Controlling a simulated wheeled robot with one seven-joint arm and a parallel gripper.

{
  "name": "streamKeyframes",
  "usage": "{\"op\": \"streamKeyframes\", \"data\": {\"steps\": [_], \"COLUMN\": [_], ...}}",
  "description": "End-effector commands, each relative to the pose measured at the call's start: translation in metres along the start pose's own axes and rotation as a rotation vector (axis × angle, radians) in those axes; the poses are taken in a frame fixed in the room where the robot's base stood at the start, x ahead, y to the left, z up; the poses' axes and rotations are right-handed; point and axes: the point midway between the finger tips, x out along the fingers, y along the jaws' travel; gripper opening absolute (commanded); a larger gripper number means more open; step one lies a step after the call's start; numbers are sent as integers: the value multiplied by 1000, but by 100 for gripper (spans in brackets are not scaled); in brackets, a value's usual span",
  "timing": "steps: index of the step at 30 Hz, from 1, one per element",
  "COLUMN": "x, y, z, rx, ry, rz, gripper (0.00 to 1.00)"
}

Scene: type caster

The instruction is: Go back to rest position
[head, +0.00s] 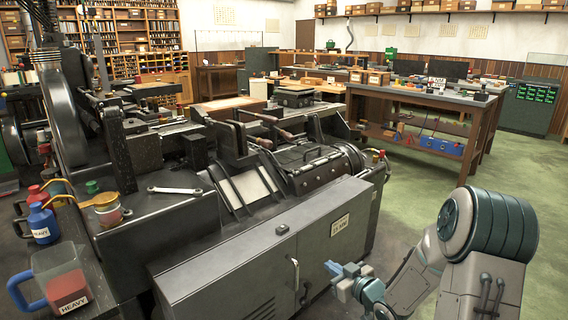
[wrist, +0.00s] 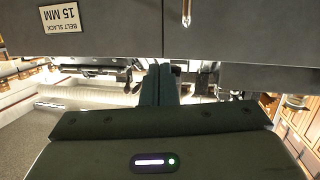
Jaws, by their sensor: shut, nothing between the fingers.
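My gripper (head: 334,268) is at the lower middle of the head view, in front of the type caster's grey cabinet (head: 250,262). Its fingers are shut with nothing between them. In the wrist view the two dark fingers (wrist: 158,84) lie side by side, pointing away from the camera. The wrist picture is upside down, with the grey cabinet (wrist: 225,25) and its belt-slack label (wrist: 59,17) across the top. A gap shows between my gripper and the cabinet in the head view, but its depth is hard to judge.
The type caster (head: 270,150) fills the left and middle. A workbench (head: 430,95) stands at the back right. Green floor (head: 430,185) is clear between them.

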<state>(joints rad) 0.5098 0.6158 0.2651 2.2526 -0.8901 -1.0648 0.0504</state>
Motion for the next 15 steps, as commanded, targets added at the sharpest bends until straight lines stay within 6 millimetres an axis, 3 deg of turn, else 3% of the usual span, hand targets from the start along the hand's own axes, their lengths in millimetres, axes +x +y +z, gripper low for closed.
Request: {"op": "streamKeyframes", "data": {"steps": [1, 8, 15], "x": [-6, -46, -116], "y": [3, 17, 9], "z": [-28, -86, -151], "rx": [-30, -71, -6], "ry": [-63, -364, -621], "rz": [31, 207, 374], "gripper": [0, 0, 0]}}
